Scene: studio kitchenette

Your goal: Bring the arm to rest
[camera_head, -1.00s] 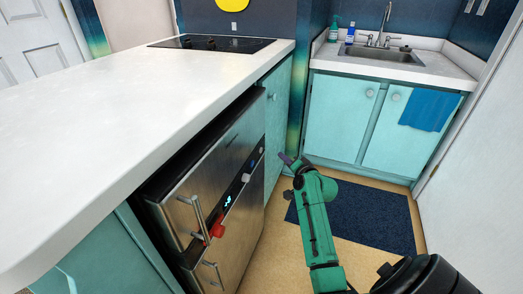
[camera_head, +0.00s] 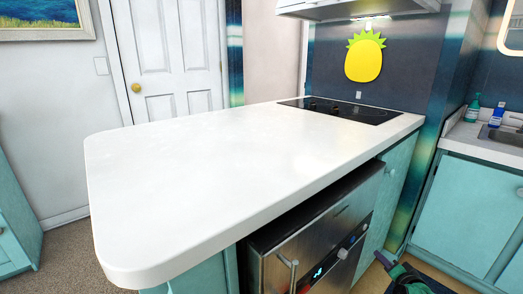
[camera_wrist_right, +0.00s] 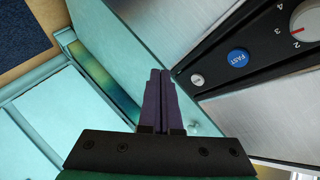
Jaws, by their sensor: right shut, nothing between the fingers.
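My right gripper (camera_head: 382,259) shows at the lower right of the head view, at the end of my green arm and beside the front of the steel appliance. In the right wrist view its two dark purple fingers (camera_wrist_right: 160,78) lie together, shut with nothing between them. They point toward a teal cabinet front, with the appliance's control panel (camera_wrist_right: 262,62) close by on the right. I cannot tell whether the fingers touch anything. Most of my right arm is below the head view's edge. My left gripper is not in view.
A white countertop (camera_head: 230,170) fills the middle and is clear up to the black cooktop (camera_head: 340,110). The steel appliance (camera_head: 315,240) sits under it. Teal sink cabinets (camera_head: 465,205) stand at right. A blue mat (camera_head: 440,283) lies on the floor.

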